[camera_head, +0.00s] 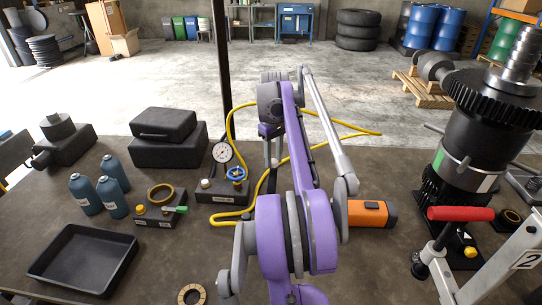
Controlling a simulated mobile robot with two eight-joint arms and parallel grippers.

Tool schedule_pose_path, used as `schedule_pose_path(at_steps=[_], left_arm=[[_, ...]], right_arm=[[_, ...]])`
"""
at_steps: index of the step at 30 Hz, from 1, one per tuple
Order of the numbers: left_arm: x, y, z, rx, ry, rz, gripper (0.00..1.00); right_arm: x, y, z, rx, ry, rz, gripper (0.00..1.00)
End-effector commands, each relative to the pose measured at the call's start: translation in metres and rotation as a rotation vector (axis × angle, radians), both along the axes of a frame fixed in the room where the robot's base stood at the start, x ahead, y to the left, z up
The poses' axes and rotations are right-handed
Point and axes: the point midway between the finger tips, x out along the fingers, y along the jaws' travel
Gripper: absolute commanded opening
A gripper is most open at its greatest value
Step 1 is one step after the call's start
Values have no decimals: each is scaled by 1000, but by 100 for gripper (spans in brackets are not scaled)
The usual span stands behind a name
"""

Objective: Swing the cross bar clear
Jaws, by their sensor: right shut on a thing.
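My purple right arm rises through the middle of the view. My right gripper (273,168) points down behind it, over the back of the bench, with its fingertips partly covered by the arm. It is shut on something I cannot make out. I cannot pick out the cross bar with certainty. A bar with a red grip (460,213) lies level over a pale stand (510,262) marked 2, at the right front, apart from the gripper. Behind it stands the dark geared transmission assembly (478,130), upright. My left gripper is not in view.
A yellow hose (237,112) loops near the gripper. A dial gauge (222,152), black case (165,123), blue bottles (84,193) and empty tray (82,258) stand left. An orange cylinder (367,213) lies right of my arm. The bench (390,180) between it and the assembly is clear.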

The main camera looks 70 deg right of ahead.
Motion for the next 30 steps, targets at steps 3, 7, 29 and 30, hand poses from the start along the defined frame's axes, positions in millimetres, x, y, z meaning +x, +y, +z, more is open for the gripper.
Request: schedule_pose_path(at_steps=[3, 7, 29, 30], left_arm=[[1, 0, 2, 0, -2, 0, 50], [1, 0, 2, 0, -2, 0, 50], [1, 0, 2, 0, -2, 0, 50], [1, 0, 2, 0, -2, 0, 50]], right_arm=[[2, 1, 0, -1, 0, 28, 0], [3, 1, 0, -1, 2, 43, 0], [4, 1, 0, 0, 1, 46, 67], [4, 1, 0, 0, 1, 46, 67]])
